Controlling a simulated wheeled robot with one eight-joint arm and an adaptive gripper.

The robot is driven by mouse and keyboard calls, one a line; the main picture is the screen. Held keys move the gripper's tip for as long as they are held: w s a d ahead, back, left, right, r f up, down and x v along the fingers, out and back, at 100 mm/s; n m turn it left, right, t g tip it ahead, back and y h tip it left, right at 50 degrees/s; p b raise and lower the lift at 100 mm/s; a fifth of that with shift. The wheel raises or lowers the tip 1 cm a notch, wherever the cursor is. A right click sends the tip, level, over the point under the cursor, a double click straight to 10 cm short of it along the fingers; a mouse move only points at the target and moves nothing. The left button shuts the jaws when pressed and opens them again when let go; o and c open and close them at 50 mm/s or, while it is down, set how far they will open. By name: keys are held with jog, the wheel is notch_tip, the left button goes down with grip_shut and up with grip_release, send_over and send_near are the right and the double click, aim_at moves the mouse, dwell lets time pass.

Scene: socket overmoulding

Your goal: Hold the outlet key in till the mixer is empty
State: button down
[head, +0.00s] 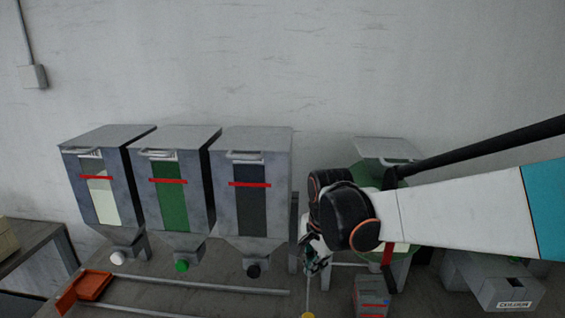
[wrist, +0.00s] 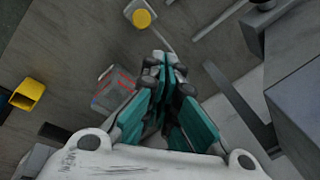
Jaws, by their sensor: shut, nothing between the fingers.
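The mixer (head: 384,150) is a green vessel with a grey lid on grey legs, at the right of the hoppers in the head view. My arm hides much of it, and its contents cannot be seen. A round yellow button (wrist: 142,18), perhaps the outlet key, sits on a small grey box in the wrist view; it also shows at the bottom edge of the head view (head: 307,315). My gripper (wrist: 165,62) is shut and empty, its fingertips apart from the button in the picture. In the head view, my gripper (head: 316,264) is in front of the mixer.
Three grey hoppers with a white knob (head: 118,258), green knob (head: 182,265) and black knob (head: 253,271) stand left. An orange tray (head: 92,285) lies at the front left. A striped grey box (head: 371,295) and a labelled box (head: 507,292) stand right. A yellow-mouthed part (wrist: 28,93) shows.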

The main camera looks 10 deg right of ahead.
aim_at(314, 317)
jog(key=m+p, duration=0.1)
jog(key=m, duration=0.1)
jog(key=s+m+g+p, duration=0.1)
jog(key=m+p, duration=0.1)
jog(key=m, duration=0.1)
jog(key=m+g+p, duration=0.1)
jog(key=m, duration=0.1)
jog(key=shift+s+d+f+p, duration=0.15)
jog(key=shift+s+f+p, duration=0.1)
jog(key=shift+f+p, duration=0.15)
notch_tip(314, 317, down, 14)
jog(key=b, duration=0.4)
jog(key=shift+f, duration=0.1)
